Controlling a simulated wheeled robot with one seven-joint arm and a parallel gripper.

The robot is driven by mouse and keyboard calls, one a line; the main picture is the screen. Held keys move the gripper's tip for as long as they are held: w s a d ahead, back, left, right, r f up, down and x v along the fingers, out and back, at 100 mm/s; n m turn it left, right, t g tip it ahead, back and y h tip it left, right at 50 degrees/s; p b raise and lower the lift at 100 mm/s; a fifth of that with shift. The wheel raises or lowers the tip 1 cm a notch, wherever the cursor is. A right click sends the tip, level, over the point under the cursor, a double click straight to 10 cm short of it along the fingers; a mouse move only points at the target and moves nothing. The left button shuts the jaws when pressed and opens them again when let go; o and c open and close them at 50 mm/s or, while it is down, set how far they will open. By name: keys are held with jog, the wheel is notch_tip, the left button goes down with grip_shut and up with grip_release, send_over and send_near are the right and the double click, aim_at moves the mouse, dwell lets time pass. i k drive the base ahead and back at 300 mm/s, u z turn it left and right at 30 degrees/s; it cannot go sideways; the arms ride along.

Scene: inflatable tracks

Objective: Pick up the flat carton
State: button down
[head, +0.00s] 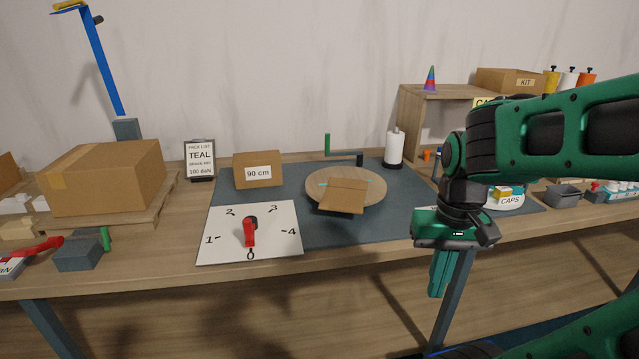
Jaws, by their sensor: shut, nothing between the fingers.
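A brown cardboard piece, which looks like the flat carton (343,194), lies tilted on the front of a round wooden disc (317,182). Its front part hangs over the disc's near edge. My gripper (437,290) is to the right of the carton and lower in the picture, in front of the table's front edge. It points down with its green fingers together and holds nothing. It is clear of the carton.
A crank with a green handle (327,144) stands behind the disc. A white roll (394,148) is at the back right. A "90 cm" box (258,169) and a numbered white board with a red pointer (250,232) are left. The dark mat (385,222) is bare before the disc.

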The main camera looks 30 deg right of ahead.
aim_at(341, 194)
jog(key=z, duration=0.05)
jog(key=i, duration=1)
jog(key=u, duration=0.05)
